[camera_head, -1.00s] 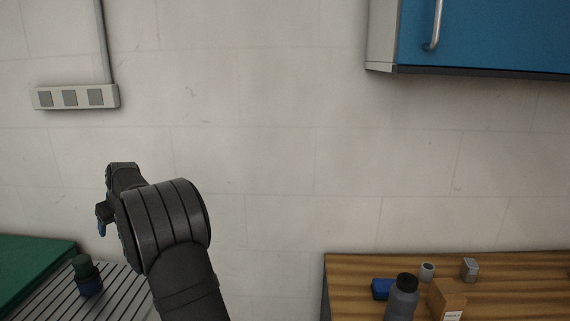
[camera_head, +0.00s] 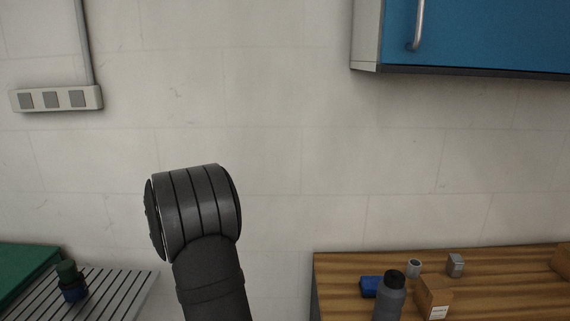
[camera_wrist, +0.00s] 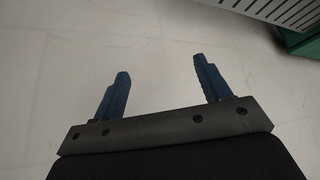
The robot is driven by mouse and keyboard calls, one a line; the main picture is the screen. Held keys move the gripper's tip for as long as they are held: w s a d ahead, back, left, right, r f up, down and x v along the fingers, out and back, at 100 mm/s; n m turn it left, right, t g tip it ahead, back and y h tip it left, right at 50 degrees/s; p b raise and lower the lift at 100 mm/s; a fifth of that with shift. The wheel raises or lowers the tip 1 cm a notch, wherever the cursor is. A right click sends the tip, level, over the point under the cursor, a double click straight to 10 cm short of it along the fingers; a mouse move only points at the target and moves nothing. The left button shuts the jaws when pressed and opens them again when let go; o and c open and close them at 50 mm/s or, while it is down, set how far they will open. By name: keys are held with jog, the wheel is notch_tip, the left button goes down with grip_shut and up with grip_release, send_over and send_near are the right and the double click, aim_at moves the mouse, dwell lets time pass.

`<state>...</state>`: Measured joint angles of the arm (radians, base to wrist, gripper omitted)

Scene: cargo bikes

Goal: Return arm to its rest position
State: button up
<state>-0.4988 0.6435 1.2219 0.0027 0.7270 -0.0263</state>
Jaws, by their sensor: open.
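My gripper (camera_wrist: 164,75) shows in the wrist view with its two blue fingers spread apart. It is open, with nothing between the fingers and pale tiled floor behind them. In the head view my dark arm stands up at the lower middle left, in front of the wall, and the gripper itself is hidden there.
A slatted grey surface (camera_head: 118,292) with a dark green and blue jar (camera_head: 70,282) is at the lower left. A wooden worktop (camera_head: 340,272) at right holds a grey bottle (camera_head: 390,298), blue block (camera_head: 371,286) and cardboard box (camera_head: 433,298). A blue cabinet (camera_head: 480,35) hangs above.

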jog(key=d+f+m+h, duration=0.1)
jog(key=d+f+m, duration=0.1)
jog(key=d, duration=0.9)
jog(key=d+f+m+h, duration=0.2)
jog(key=d+m, duration=0.2)
jog(key=d, duration=0.6)
jog(key=d+f+m+t+h, duration=0.1)
jog(key=d+f+m, duration=0.1)
jog(key=d, duration=0.9)
jog(key=shift+s+d+f+m+h, duration=0.2)
jog(key=shift+d+m+h, duration=0.1)
jog(key=shift+m+h, duration=0.1)
